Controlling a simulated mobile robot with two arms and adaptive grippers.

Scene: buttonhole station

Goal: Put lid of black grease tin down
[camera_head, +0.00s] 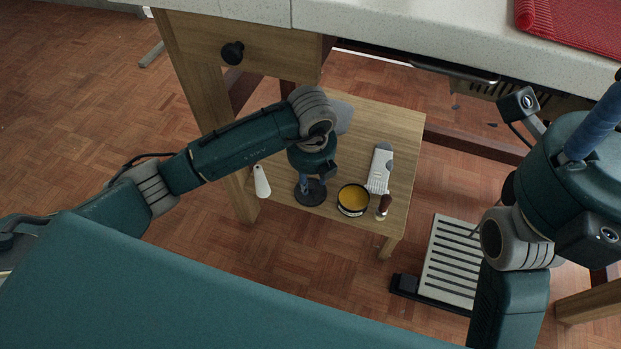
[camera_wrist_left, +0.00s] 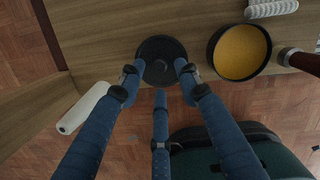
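The black lid (camera_head: 311,199) is a flat dark disc near the front edge of the low wooden shelf, left of the tin. It also shows in the left wrist view (camera_wrist_left: 162,48), and appears to lie flat on the shelf. My left gripper (camera_head: 311,184) points down over the lid with its blue fingers apart. In the wrist view, two fingertips overlap the lid's left and right edges and a third is at its near edge; contact is unclear. The open grease tin (camera_head: 353,199), black with yellow grease, stands just right of the lid. My right gripper's fingertips are out of view.
A grey-white tool (camera_head: 380,168) and a brown-handled tool (camera_head: 384,205) lie right of the tin. A slatted pedal (camera_head: 451,262) is on the floor.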

